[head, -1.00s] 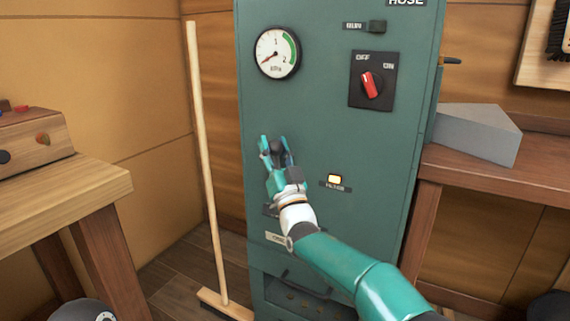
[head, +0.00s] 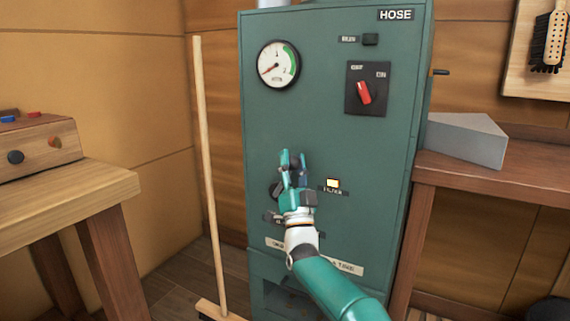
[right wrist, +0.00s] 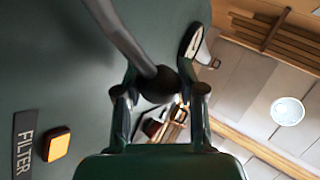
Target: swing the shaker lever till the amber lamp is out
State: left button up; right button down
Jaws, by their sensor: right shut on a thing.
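The green cabinet (head: 330,130) stands ahead. Its amber lamp (head: 333,183) glows right of my right gripper (head: 293,157). In the right wrist view the lamp (right wrist: 57,145) shows amber beside a FILTER label (right wrist: 25,145). The shaker lever (right wrist: 130,40) is a dark bar ending in a black knob, which sits between the two fingers of my right gripper (right wrist: 160,95). The gripper is shut on this knob, in front of the cabinet face. In the head view my gripper hides most of the lever. My left gripper is in neither view.
A gauge (head: 278,64) and a red rotary switch (head: 365,92) sit higher on the cabinet. A broom (head: 208,170) leans close to its left side. A wooden bench (head: 75,190) stands at left, another bench (head: 480,174) with a grey block (head: 466,138) at right.

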jog(key=c, duration=0.7)
grip_release()
jog(key=shift+w+d+f+h, duration=0.15)
jog(key=shift+w+d+h, duration=0.15)
jog(key=shift+d, duration=0.15)
jog(key=shift+s+a, duration=0.1)
jog(key=shift+a, duration=0.05)
jog(key=shift+s+a, duration=0.1)
jog(key=shift+v, duration=6)
jog(key=shift+f, duration=0.1)
